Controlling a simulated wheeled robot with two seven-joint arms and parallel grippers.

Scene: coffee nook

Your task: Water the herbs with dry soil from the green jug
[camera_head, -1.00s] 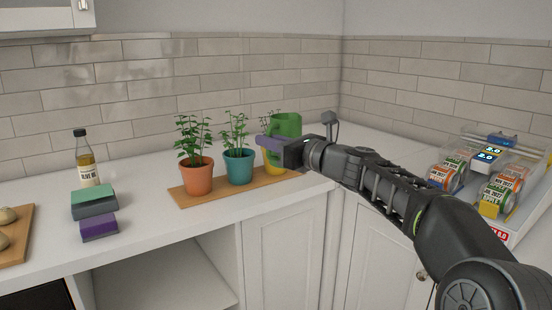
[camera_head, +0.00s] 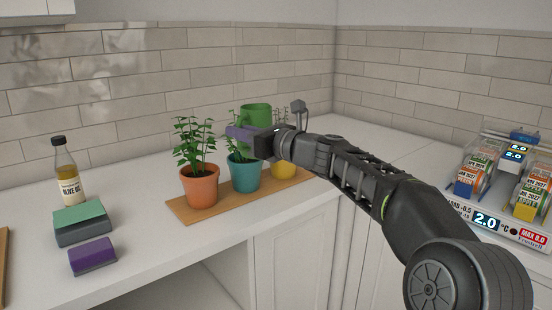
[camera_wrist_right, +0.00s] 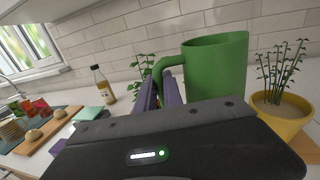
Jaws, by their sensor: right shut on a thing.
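My right gripper (camera_head: 240,134) is shut on the handle of the green jug (camera_head: 256,114) and holds it raised, about upright, behind the teal pot (camera_head: 246,175). The jug fills the middle of the right wrist view (camera_wrist_right: 215,68); its contents are hidden. The orange pot (camera_head: 201,187) with a leafy herb stands left of the teal one. The yellow pot (camera_head: 284,169) stands at the right, partly behind my arm. In the right wrist view the yellow pot (camera_wrist_right: 283,122) has pale soil and a thin, sparse plant. The teal pot's soil is hidden. My left gripper is out of view.
The pots stand on a wooden board (camera_head: 190,213) on the white counter. An olive oil bottle (camera_head: 68,172), a green-topped sponge (camera_head: 81,222) and a purple block (camera_head: 93,256) are at the left. A clear case with labelled rolls (camera_head: 500,190) stands at the right.

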